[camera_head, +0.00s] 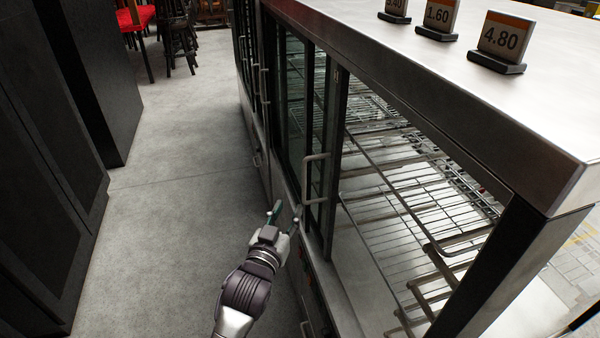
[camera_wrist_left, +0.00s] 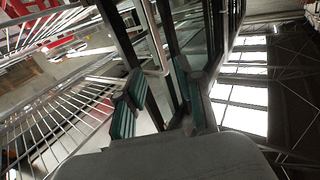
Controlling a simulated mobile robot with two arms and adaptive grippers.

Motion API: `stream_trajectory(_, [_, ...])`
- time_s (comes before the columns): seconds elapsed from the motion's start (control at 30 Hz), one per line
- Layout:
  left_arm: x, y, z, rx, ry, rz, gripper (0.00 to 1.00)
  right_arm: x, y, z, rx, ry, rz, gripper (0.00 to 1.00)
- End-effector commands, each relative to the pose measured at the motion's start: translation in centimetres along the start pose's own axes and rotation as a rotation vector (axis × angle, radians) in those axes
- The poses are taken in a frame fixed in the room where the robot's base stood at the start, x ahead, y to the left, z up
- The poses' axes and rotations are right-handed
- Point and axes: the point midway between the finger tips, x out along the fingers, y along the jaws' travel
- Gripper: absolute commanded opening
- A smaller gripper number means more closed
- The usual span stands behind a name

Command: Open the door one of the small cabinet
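The small cabinet (camera_head: 577,176) is a steel-framed case with glass and wire racks. Its near door has a dark frame and a pale bar handle (camera_head: 306,180) in the head view. A pale bar that looks like this handle (camera_wrist_left: 154,38) shows in the left wrist view, beyond the fingers. My left gripper (camera_head: 285,214) is open beside the cabinet front, just below and left of the handle. In the left wrist view the green-padded fingers (camera_wrist_left: 158,101) are apart, with nothing clearly held between them. Whether a finger touches the door I cannot tell. My right gripper is out of view.
Wire racks (camera_head: 420,195) fill the near bay. Price signs (camera_head: 499,42) stand on the cabinet top. Dark panels (camera_head: 45,150) line the aisle's left side. Bare grey floor (camera_head: 175,200) lies between, with chairs (camera_head: 177,35) at the far end.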

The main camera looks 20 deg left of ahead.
Motion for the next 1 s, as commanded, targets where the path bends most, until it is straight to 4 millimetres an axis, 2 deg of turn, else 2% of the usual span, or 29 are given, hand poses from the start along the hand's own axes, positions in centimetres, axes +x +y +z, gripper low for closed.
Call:
stream_trajectory(0.2, [4.0,0.0,-0.1,0.0,-0.001,0.0,0.37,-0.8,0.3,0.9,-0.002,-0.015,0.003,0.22])
stream_trajectory(0.4, [8.4,0.1,-0.1,0.001,-0.002,0.001,0.37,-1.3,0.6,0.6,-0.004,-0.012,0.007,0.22])
stream_trajectory(0.6, [11.6,0.1,0.1,-0.001,-0.002,0.001,0.37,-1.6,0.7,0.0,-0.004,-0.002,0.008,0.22])
stream_trajectory(0.8, [12.9,0.1,0.2,-0.001,-0.003,0.001,0.37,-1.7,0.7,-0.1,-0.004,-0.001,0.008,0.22])
stream_trajectory(1.0, [13.1,0.1,0.2,0.0,-0.003,0.001,0.37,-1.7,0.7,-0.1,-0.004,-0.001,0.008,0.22])
